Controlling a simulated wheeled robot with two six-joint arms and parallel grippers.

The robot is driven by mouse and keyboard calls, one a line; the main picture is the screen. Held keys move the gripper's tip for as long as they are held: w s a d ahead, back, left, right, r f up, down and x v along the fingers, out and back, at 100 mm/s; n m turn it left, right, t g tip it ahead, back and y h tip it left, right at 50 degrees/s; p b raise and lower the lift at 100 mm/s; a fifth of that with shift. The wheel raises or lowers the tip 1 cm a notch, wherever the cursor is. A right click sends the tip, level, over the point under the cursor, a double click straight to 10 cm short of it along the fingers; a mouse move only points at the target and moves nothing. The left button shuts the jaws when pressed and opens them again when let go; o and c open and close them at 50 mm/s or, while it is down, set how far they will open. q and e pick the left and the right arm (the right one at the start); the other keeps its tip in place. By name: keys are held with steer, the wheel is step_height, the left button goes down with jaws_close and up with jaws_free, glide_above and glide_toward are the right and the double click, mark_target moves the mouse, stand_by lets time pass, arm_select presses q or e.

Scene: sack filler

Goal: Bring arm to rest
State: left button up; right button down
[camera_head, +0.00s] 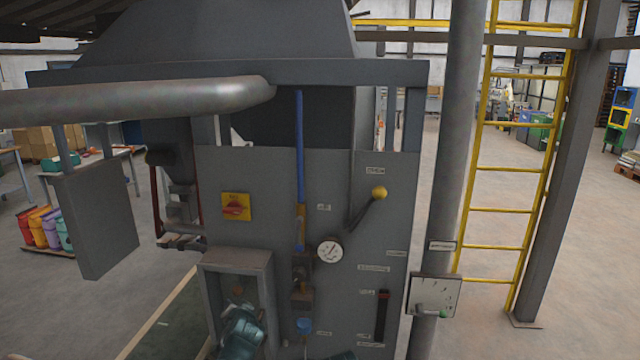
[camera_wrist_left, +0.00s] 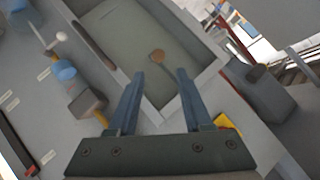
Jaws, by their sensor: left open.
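My left gripper (camera_wrist_left: 159,74) is open in the left wrist view, its two blue-grey fingers apart with nothing between them. They point toward a grey box-like recess (camera_wrist_left: 108,22) on the machine panel. A round brown knob (camera_wrist_left: 157,56) shows inside the recess, just beyond the fingertips; I cannot tell the exact gap. In the head view, a teal shape (camera_head: 241,328) in front of the recess (camera_head: 236,261) appears to be part of my left arm's end; its fingers cannot be made out. My right gripper is in neither view.
The grey panel (camera_head: 345,185) carries a red rotary switch (camera_head: 236,207), a yellow-knobbed lever (camera_head: 379,193), a gauge (camera_head: 330,251) and a blue valve knob (camera_head: 304,326). A grey box (camera_head: 95,220) hangs at left. A column (camera_head: 460,130) and yellow ladder (camera_head: 501,210) stand at right.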

arm_select(q)
steer(key=s+d+f+g+h+b, duration=0.1)
steer(key=s+d+f+g, duration=0.3)
steer(key=s, duration=0.5)
steer(key=s+d+f+g+h+b, duration=0.1)
steer(key=s+d+f+g+b, duration=0.1)
steer(key=s+d+f, duration=0.5)
steer(key=s+d+f+g+h+b, duration=0.1)
steer(key=s+d+f+g, duration=0.4)
steer(key=s, duration=0.6)
steer(key=shift+s+d+f+n+g+b, duration=0.3)
steer(key=shift+s+f+b, duration=0.05)
steer(key=shift+f, duration=0.25)
